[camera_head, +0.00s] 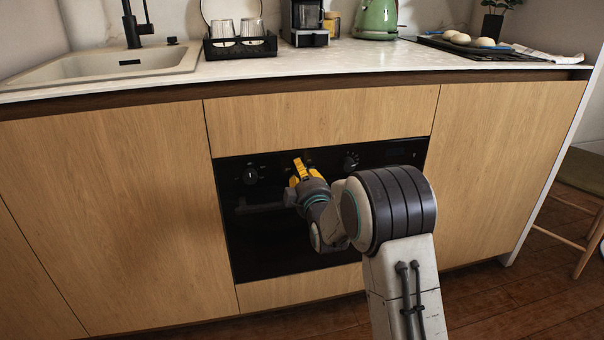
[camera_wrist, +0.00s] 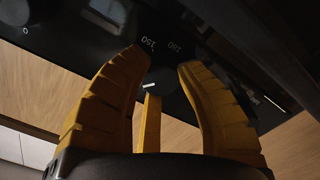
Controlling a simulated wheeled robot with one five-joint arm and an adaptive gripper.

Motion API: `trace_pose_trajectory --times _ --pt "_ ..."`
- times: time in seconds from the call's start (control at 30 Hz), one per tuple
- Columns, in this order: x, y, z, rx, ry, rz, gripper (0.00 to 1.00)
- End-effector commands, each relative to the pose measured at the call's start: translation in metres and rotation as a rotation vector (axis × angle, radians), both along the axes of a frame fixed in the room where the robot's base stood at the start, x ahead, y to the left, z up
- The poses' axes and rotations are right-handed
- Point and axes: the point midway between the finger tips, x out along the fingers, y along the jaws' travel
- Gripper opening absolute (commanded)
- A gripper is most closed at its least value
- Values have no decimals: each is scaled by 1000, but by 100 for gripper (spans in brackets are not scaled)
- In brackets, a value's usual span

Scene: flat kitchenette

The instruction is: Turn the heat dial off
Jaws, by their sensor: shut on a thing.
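The black oven front (camera_head: 245,222) has a row of dark dials along its top. My gripper (camera_head: 301,168) has yellow fingers and is at the middle dial, which it mostly hides in the head view. In the wrist view my gripper (camera_wrist: 160,62) is shut on this heat dial (camera_wrist: 165,78), with one finger on each side. Numbers 150 and 180 show around the dial.
A left knob (camera_head: 250,176) and a right knob (camera_head: 351,161) flank the held dial. The oven handle (camera_head: 262,208) runs just below. Wooden cabinet fronts (camera_head: 110,200) stand either side, and the countertop (camera_head: 330,62) overhangs above.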

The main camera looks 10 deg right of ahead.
Motion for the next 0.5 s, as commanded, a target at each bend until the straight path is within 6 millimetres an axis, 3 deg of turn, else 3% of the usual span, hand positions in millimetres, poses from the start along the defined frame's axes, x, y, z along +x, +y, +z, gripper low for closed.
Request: trace_pose_trajectory --times 0.5 --pt "0 0 -1 -468 4 0 0"
